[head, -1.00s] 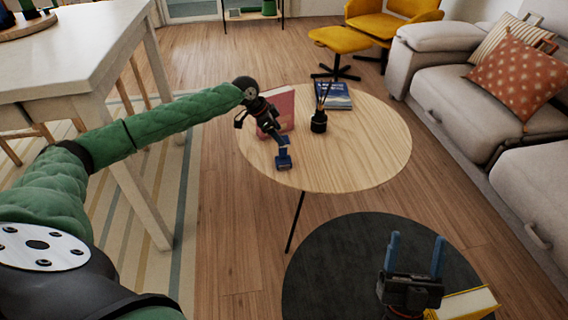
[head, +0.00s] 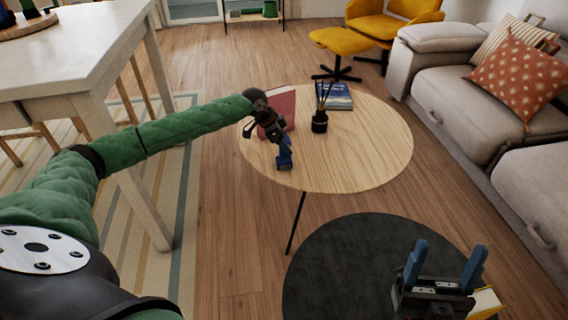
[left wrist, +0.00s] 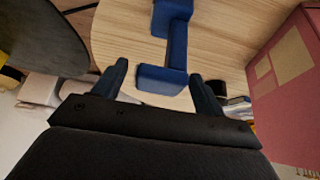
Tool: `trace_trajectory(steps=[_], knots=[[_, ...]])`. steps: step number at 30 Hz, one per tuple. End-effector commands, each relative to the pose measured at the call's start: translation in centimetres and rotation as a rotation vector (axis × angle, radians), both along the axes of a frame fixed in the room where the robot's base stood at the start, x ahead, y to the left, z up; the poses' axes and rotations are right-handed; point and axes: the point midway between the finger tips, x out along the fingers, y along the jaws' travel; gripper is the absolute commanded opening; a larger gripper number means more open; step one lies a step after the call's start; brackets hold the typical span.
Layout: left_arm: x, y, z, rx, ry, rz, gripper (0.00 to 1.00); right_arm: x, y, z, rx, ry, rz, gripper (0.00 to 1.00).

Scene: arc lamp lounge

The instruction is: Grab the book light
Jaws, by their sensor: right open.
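The blue book light (head: 285,164) is on the round wooden table near its front-left edge, partly hidden by my left gripper (head: 282,146) in the head view. In the left wrist view the book light (left wrist: 177,48) shows two blocky ends joined by a narrow bar. Its nearer end is between the two dark blue fingers of my left gripper (left wrist: 162,82), which is open with gaps visible at the sides. My right gripper (head: 446,260) is open and empty over the dark round table, away from the book light.
The wooden table (head: 370,160) also bears a pink-red book (head: 284,104) standing behind my left gripper, a black reed diffuser (head: 320,122) and a blue book (head: 336,96). A yellow book (head: 486,302) lies on the dark table (head: 345,265). A sofa (head: 470,100) stands at right.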

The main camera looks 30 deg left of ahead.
Motion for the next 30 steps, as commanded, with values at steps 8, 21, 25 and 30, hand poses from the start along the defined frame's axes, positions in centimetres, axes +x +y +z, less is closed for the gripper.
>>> trace_trajectory(steps=[8,21,25,30], knots=[[0.0,0.0,0.0,0.0,0.0,0.0,0.17,0.0,0.0,0.0,-0.001,0.0,-0.001,0.67],[0.0,0.0,0.6,0.0,-0.001,0.0,0.06,0.4,0.1,-0.1,-0.005,0.018,0.001,0.67],[0.0,0.0,1.6,0.0,-0.002,0.0,0.06,2.0,0.7,-2.2,-0.025,0.109,0.006,0.67],[0.1,0.0,3.8,-0.001,-0.004,0.0,0.06,4.4,1.5,-5.5,-0.062,0.253,0.011,0.67]])
